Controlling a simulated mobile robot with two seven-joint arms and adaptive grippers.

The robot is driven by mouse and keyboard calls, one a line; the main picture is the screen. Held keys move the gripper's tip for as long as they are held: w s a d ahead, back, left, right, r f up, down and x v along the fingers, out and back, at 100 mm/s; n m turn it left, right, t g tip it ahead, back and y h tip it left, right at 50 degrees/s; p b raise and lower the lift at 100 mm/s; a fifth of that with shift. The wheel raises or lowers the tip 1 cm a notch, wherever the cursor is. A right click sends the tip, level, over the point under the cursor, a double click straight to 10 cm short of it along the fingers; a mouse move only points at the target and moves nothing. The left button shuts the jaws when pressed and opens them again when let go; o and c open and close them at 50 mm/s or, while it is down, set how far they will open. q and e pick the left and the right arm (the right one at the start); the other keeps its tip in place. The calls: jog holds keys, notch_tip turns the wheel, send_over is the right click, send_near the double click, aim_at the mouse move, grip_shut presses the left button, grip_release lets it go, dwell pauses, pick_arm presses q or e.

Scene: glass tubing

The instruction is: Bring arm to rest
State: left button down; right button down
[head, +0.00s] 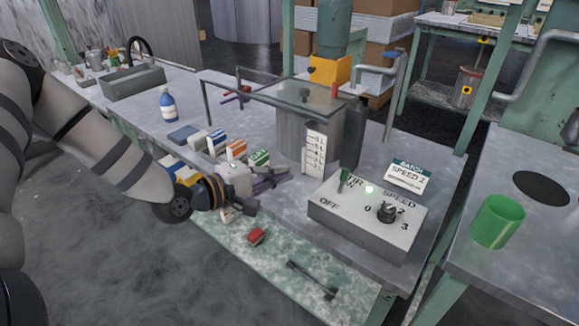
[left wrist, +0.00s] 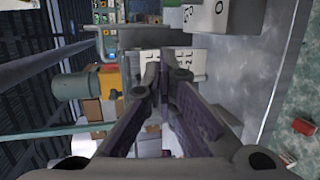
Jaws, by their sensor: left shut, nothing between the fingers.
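My left arm (head: 105,150) comes in from the left and reaches over the front of the bench. Its gripper (head: 282,175) is shut and empty, just above the bench top, left of the grey control box (head: 335,222) and in front of the metal tank (head: 290,130). The gripper's dark fingers (left wrist: 165,72) also show in the left wrist view, with their tips close together. The box carries a green lever (head: 343,178) and a dark knob (head: 386,212). My right gripper is not in view.
A sign (head: 408,176) reading BATCH SPEED 2 stands behind the box. A green cup (head: 497,222) is on the right table. A red object (head: 256,236) lies below.

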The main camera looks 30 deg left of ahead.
pick_arm(q)
jog(key=shift+s, duration=0.2)
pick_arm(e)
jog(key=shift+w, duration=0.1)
pick_arm(q)
jog(key=s+d+f+m+g, duration=0.3)
jog(key=s+d+f+g, duration=0.1)
jog(key=s+f, duration=0.35)
jog(key=s+d+f+m+g, duration=0.35)
jog(key=s+d+f, duration=0.2)
jog(key=f, duration=0.25)
jog(key=s+f+m+g+y, duration=0.2)
jog(key=s+m+g, duration=0.2)
jog(key=s, duration=0.9)
jog(key=s+f+m+g+y+p, duration=0.1)
jog(key=s+f+m+g+y, duration=0.1)
jog(key=s, duration=1.2)
jog(key=f+m+g, duration=0.1)
jog(key=m+g, duration=0.1)
jog(key=g, duration=0.1)
jog(key=shift+s+a+g+y, duration=0.3)
jog(key=shift+g, duration=0.05)
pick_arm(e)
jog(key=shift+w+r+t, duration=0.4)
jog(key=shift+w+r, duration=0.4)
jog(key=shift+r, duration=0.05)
